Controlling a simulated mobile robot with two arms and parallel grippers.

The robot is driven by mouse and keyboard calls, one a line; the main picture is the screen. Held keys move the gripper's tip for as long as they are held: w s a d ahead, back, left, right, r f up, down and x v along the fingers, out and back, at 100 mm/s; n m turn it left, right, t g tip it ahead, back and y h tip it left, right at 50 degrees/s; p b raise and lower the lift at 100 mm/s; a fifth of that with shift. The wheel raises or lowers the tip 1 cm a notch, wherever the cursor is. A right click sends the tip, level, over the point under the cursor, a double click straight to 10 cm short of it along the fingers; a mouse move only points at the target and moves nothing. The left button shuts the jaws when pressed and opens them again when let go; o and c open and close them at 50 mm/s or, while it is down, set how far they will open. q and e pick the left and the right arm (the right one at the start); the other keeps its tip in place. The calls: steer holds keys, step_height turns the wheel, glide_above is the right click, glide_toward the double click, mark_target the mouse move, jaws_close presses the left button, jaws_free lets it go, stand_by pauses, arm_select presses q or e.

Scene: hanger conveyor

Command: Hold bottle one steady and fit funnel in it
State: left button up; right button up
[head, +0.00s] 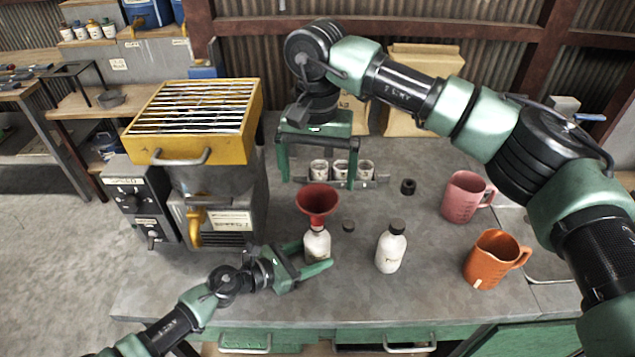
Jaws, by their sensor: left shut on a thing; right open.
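A white bottle (317,246) stands upright near the front middle of the grey bench in the head view. My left gripper (312,267) is shut on its lower part, one finger showing in front. A red funnel (317,201) stands upright over the bottle, its spout at the bottle's mouth; it appears seated there, the spout's tip hidden. My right gripper (318,181) is open and empty, pointing down just above and behind the funnel, fingers wide apart. A second white bottle (390,252) with a black cap stands to the right; I cannot read either label.
A small dark cap (348,226) lies between the bottles. A black ring-like piece (408,187) lies farther back. Pink (464,200) and orange (493,262) jugs stand right. Small cups (341,170) stand behind my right gripper. A yellow-topped machine (195,118) fills the left.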

arm_select(q)
steer(key=o, duration=1.1)
steer(key=shift+c, duration=0.2)
